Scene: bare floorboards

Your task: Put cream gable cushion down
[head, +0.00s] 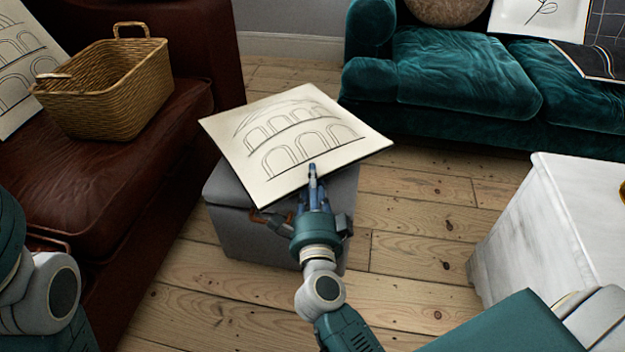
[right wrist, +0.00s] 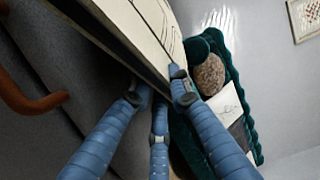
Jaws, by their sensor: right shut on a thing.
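The cream gable cushion (head: 290,125), flat and square with a dark line drawing of arches under a gable, is over a grey ottoman (head: 234,218). It reaches past the ottoman's edges. My right gripper (head: 313,178) is shut on the cushion's near edge. The right wrist view shows the cushion (right wrist: 128,32) at the top, with the blue fingers (right wrist: 165,85) at its edge. The grey ottoman (right wrist: 40,145) fills the left of that view. I cannot tell whether the cushion touches the ottoman's top. My left gripper is out of view.
A brown leather sofa (head: 150,165) at left bears a wicker basket (head: 115,95) and another arch-print cushion (head: 22,60). A teal velvet sofa (head: 455,75) with cushions stands at the back right. A white marble-like block (head: 560,215) stands at right. Floorboards (head: 420,205) between are clear.

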